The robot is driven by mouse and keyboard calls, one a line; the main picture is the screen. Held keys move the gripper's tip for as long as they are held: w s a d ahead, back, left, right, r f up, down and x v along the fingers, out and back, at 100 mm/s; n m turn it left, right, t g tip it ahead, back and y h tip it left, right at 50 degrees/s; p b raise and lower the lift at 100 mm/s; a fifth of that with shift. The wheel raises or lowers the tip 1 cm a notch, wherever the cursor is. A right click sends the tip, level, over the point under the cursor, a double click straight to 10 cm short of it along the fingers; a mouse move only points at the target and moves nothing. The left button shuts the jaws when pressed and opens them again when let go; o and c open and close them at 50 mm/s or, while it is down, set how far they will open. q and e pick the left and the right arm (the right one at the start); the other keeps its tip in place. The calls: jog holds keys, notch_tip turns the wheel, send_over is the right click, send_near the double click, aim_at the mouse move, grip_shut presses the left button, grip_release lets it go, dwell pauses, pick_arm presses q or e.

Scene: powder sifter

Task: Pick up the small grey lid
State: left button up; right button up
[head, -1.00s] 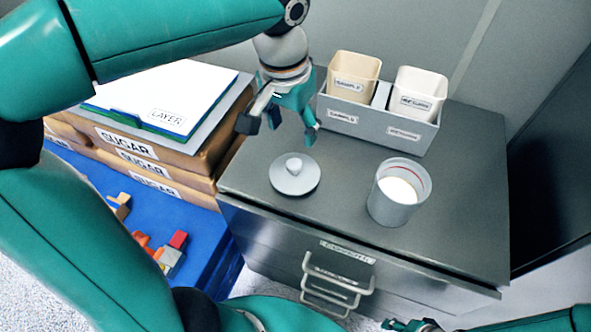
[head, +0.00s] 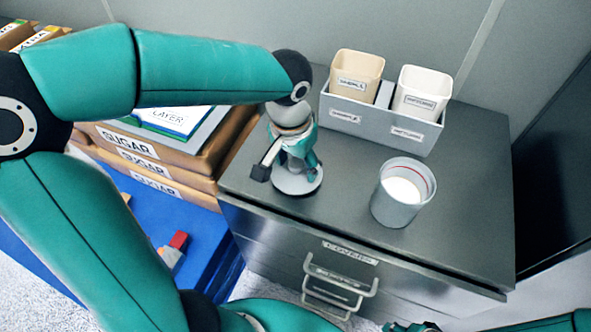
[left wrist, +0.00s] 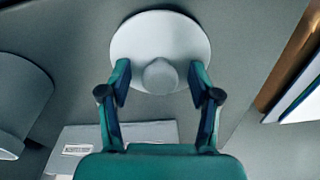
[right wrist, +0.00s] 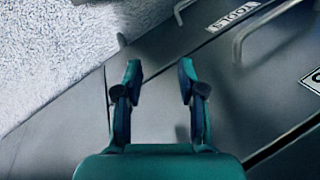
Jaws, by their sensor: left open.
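The small grey lid (head: 297,183) is a round disc with a knob, lying flat on the dark cabinet top. In the left wrist view the lid (left wrist: 160,38) lies ahead of the fingers, and its knob (left wrist: 160,76) sits between the two fingertips. My left gripper (head: 288,170) is open right over the lid and hides part of it in the head view; it also shows in the left wrist view (left wrist: 160,82). My right gripper (right wrist: 160,80) is open and empty, low in front of the cabinet. Only a bit of it shows at the head view's bottom edge.
A grey cup (head: 398,205) with white powder stands right of the lid. A grey holder (head: 372,122) with a beige bin (head: 357,75) and a white bin (head: 420,90) stands behind. Sugar boxes (head: 150,165) are stacked on the left. Drawer handles (head: 335,285) stick out in front.

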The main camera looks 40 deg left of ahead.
pick_arm(q)
grip_shut()
jog(key=shift+r, duration=0.15)
